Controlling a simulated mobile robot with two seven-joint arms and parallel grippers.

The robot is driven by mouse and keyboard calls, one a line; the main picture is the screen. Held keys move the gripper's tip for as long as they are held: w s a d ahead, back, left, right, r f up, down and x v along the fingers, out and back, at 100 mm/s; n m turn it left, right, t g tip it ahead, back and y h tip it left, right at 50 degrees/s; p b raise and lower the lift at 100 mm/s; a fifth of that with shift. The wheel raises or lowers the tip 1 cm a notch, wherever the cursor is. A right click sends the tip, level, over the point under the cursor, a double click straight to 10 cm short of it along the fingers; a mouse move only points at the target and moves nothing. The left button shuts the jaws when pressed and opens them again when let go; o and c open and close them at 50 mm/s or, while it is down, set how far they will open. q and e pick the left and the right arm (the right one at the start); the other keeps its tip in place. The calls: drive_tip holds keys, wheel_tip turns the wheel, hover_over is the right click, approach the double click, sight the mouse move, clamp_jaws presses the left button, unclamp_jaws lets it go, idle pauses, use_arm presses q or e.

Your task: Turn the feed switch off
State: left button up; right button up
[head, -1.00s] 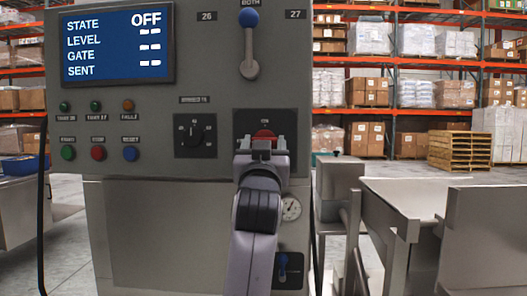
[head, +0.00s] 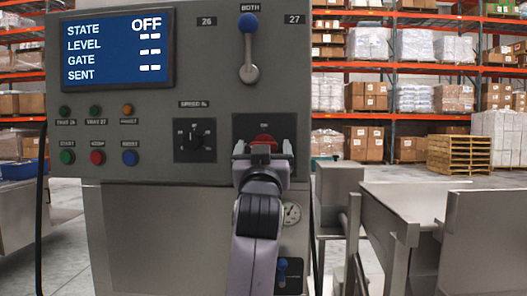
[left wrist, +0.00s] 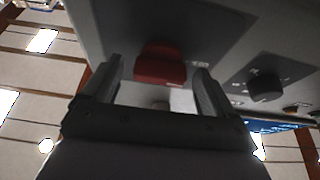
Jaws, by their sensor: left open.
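The feed switch looks to be the red handle (head: 264,139) on a dark plate at the lower right of the grey panel. The plate's small label above it seems to read "ON". My left gripper (head: 263,149) is open in front of the switch. In the left wrist view the red handle (left wrist: 160,65) shows between the spread fingers of the left gripper (left wrist: 158,85), with gaps on both sides. I cannot tell the handle's exact setting. The blue screen (head: 118,48) reads STATE OFF. My right gripper is not in view.
A black speed knob (head: 196,141) sits left of the switch. A blue-topped lever (head: 249,45) stands above it. Coloured push buttons (head: 97,157) line the panel's left. A gauge (head: 291,214) and a small blue lever (head: 283,267) are below. Steel tables (head: 420,200) stand at the right.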

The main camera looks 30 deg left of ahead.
use_arm(q)
drive_tip(key=b+v, duration=0.1)
drive_tip(key=v, duration=0.6)
idle(0.6)
